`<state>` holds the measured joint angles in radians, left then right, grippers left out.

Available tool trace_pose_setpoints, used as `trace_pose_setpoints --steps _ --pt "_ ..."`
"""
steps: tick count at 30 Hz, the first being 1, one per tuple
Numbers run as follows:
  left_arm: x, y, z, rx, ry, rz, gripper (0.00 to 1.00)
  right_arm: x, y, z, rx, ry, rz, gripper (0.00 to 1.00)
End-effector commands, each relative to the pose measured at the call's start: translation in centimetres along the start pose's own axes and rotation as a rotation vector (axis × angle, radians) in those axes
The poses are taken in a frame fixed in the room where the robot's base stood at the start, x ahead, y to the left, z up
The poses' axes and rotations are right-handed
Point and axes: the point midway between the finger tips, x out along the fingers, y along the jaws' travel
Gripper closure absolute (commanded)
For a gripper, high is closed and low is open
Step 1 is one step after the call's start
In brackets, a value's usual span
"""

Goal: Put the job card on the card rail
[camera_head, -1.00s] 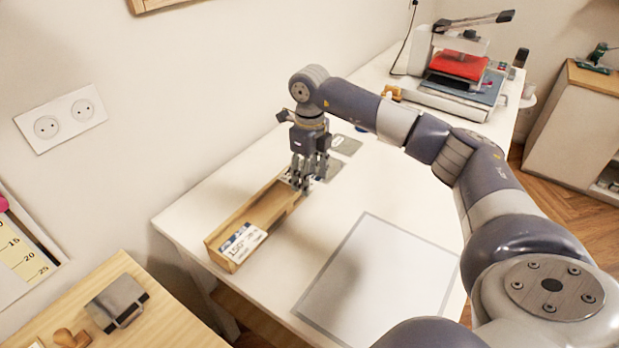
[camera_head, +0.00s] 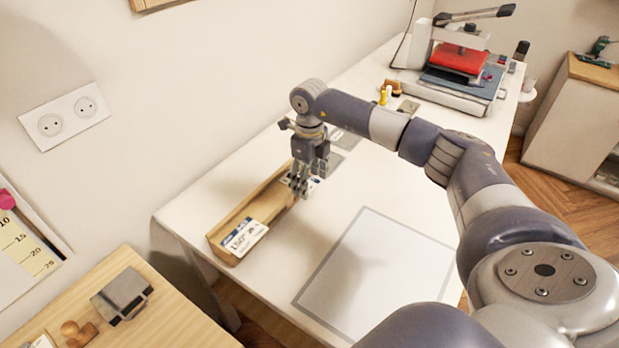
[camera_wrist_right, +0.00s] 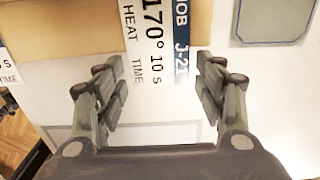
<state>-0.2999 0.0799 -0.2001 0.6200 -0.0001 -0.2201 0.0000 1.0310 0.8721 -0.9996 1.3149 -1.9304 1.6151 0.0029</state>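The wooden card rail (camera_head: 224,247) lies along the left part of the white table, with a 150° card (camera_head: 243,237) on its near end. My right gripper (camera_head: 300,188) points down at the rail's far end. In the right wrist view the job card (camera_wrist_right: 150,40), marked 170°, 10 s and J-21, overlaps the tan rail (camera_wrist_right: 60,35). My right fingers (camera_wrist_right: 160,68) are spread on either side of the card, with a slight gap at the right finger. I cannot tell whether the card rests on the rail. My left gripper is not in view.
A grey-bordered white mat (camera_head: 385,262) lies on the table right of the rail. A heat press (camera_head: 462,70) stands at the far end. A lower wooden table (camera_head: 165,315) with a stamp and a metal block is at the near left. The wall runs behind the rail.

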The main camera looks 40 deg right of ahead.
Motion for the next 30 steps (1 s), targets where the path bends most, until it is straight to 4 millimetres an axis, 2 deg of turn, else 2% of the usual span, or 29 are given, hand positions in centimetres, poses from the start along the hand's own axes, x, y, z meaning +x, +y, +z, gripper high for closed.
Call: trace_pose_setpoints --steps 10,14,17,27,30 --pt "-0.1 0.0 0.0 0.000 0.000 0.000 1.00 -0.1 0.0 0.0 0.000 0.000 0.000 0.27" --pt "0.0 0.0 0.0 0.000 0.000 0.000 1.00 -0.8 -0.1 0.1 0.001 -0.004 -0.001 0.27" --pt "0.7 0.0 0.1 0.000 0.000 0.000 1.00 -2.3 -0.1 0.1 0.000 -0.007 -0.003 0.27" --pt "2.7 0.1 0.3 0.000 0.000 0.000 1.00 -9.5 0.0 0.1 0.001 -0.006 -0.002 0.27" --pt "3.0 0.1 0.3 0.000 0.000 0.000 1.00 -11.0 0.0 0.1 0.001 -0.004 -0.001 0.27"
